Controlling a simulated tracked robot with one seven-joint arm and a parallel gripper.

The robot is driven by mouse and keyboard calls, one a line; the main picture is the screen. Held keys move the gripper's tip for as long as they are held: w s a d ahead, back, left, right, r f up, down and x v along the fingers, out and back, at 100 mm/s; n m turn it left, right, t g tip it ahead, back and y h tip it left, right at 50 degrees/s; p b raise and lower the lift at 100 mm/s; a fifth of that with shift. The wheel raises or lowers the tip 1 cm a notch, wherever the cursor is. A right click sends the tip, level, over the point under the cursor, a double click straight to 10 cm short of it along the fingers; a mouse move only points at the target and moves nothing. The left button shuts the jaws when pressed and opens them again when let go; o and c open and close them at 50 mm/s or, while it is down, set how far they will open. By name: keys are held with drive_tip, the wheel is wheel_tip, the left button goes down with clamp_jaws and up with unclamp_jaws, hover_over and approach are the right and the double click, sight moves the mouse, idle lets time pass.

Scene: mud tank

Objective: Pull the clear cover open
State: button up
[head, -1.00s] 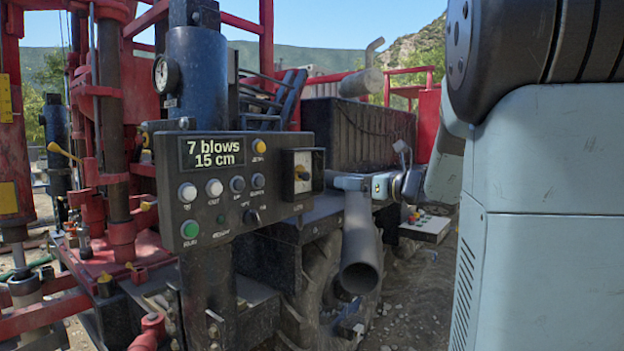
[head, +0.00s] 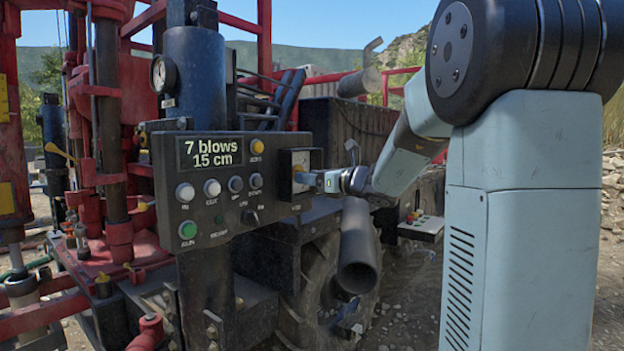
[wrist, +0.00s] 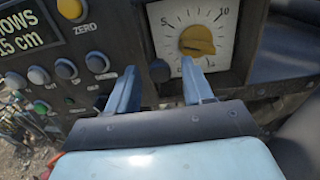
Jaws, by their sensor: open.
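The dial box with a white scale and a yellow knob (wrist: 197,40) sits at the right end of the black control panel; it also shows in the head view (head: 299,160). A clear cover over the dial is hard to make out, and I cannot tell its edge or handle. My gripper (wrist: 160,78) is open and empty. In the wrist view its two blue fingers point at the lower part of the dial box, the right finger just below the knob. In the head view my gripper (head: 310,180) is at the box's right side, partly over it. I cannot tell whether it touches.
The control panel (head: 215,228) carries a display reading 7 blows 15 cm and several buttons left of the dial. A dark pipe (head: 358,245) hangs below my gripper. A small box with buttons (head: 421,228) is to the right. Red rig frames stand at the left.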

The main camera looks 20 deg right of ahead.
drive_tip(key=shift+c, duration=0.3)
clamp_jaws()
drive_tip(key=shift+d, duration=0.1)
